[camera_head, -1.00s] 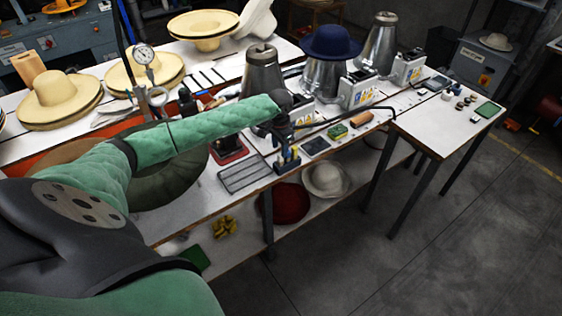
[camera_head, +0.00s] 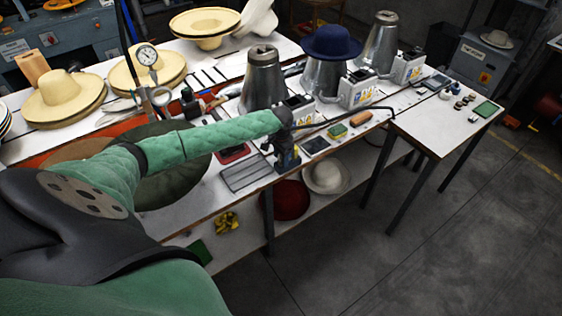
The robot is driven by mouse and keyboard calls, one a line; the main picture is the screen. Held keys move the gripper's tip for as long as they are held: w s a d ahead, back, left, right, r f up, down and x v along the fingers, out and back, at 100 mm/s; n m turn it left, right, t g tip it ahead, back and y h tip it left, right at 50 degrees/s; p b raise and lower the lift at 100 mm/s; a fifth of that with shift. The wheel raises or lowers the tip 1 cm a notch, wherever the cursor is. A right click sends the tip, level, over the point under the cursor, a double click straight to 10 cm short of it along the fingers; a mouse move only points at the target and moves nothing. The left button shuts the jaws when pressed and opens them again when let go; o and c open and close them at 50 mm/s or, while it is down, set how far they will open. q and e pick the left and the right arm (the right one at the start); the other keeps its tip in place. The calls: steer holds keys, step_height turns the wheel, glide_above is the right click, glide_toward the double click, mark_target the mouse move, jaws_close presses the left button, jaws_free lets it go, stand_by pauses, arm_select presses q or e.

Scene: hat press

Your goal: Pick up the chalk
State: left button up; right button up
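My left arm reaches in from the left over the long white worktable. Its gripper (camera_head: 287,162) points down at the table's front edge, just right of a dark wire rack. The gripper is small and dark here, and I cannot tell whether its fingers are open or shut. I cannot make out the chalk for certain; small items around the gripper are too small or covered by it. My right gripper is not in view.
A green-and-yellow block (camera_head: 337,131), a brown block (camera_head: 360,118) and a dark flat pad (camera_head: 316,145) lie right of the gripper. Metal cones (camera_head: 263,80) and a blue hat (camera_head: 331,42) stand behind. A side table (camera_head: 433,125) is mostly clear.

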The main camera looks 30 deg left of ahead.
arm_select(q)
jaws_close()
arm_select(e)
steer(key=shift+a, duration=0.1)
arm_select(q)
steer(key=shift+r+b, duration=0.5)
steer(key=shift+r, duration=0.05)
step_height(320, 180, up, 2)
steer(key=shift+r+b, duration=0.2)
steer(key=shift+b, duration=0.5)
step_height(320, 180, up, 6)
steer(key=shift+f+b, duration=0.15)
steer(key=shift+b, duration=1.05)
steer(key=shift+r, duration=0.4)
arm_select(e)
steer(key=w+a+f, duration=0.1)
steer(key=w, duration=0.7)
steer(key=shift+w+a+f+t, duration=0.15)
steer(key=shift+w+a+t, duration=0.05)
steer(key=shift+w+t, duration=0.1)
